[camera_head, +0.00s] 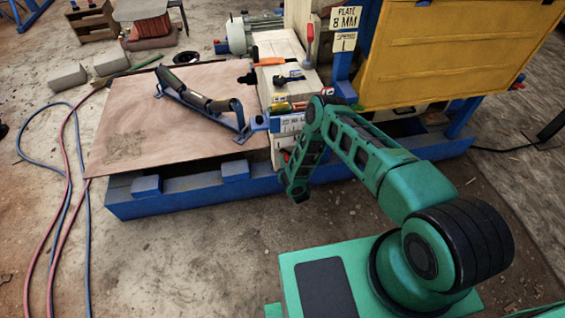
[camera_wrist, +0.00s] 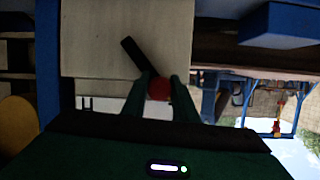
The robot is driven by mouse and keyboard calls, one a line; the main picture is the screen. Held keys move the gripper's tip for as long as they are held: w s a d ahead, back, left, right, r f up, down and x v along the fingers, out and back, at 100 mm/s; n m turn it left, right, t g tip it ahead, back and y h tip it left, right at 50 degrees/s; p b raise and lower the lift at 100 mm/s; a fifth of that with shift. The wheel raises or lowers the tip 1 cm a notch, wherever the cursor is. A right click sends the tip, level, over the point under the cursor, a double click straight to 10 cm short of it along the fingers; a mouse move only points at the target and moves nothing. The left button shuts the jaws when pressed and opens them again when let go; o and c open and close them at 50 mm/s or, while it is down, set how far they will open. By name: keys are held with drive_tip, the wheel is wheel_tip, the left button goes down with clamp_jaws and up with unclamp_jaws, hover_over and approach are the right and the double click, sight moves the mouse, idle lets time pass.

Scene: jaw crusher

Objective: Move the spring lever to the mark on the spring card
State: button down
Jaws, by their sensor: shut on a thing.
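The spring lever shows in the wrist view as a black bar (camera_wrist: 135,56) with a round red knob (camera_wrist: 159,89). The bar slants from the knob up to the left across a pale panel. My gripper (camera_wrist: 161,83) is shut on the red knob, with a green finger on each side. A white card (camera_wrist: 98,103) with dark ticks lies behind the fingers, partly hidden; its mark cannot be made out. In the head view my arm bends down beside the machine's near side, and its end is hard to make out there.
A blue frame rail (camera_head: 190,198) runs along the machine's base. A brown sheet (camera_head: 150,125) carries a black roller on a blue bracket (camera_head: 230,125). A yellow panel (camera_head: 450,60) stands at right. Hoses (camera_head: 65,190) lie on the floor at left.

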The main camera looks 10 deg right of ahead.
drive_tip(key=shift+a, duration=0.15)
drive_tip(key=c, duration=1.4)
unclamp_jaws()
drive_tip(key=shift+c, duration=0.2)
drive_tip(key=shift+s, duration=0.25)
drive_tip(key=v, duration=1)
drive_tip(key=shift+s, duration=0.1)
